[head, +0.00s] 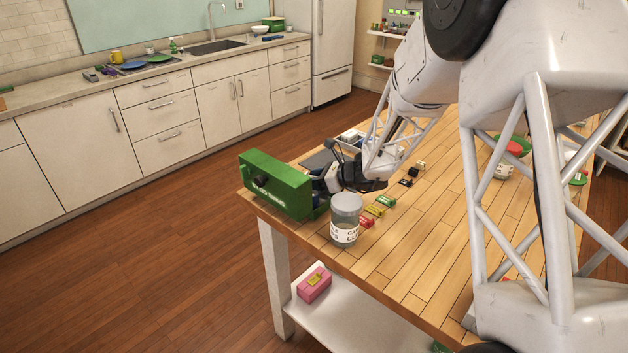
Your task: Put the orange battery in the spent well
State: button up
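I cannot make out an orange battery in the head view. I also cannot pick out a well marked spent. A green box (274,188) with white lettering and a black knob stands at the table's near left corner. My gripper (322,187) is low over the table, close to the right side of the green box. Its fingers are dark, small and partly hidden by the box and by my own wrist, so I cannot tell whether they are open or hold anything.
A labelled, grey-lidded jar (345,221) stands close in front of my gripper. Red (366,222), yellow (375,210) and green (386,201) small blocks lie right of it. A grey mat (318,160) lies behind.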

jog(key=shift+r, duration=0.15)
jog(key=shift+s+d+r, duration=0.1)
jog(key=shift+d, duration=0.05)
jog(key=v, duration=1.1)
jog(key=shift+d+r, duration=0.2)
jog(key=shift+d, duration=0.05)
jog(key=shift+s, duration=0.1)
dwell(0.4)
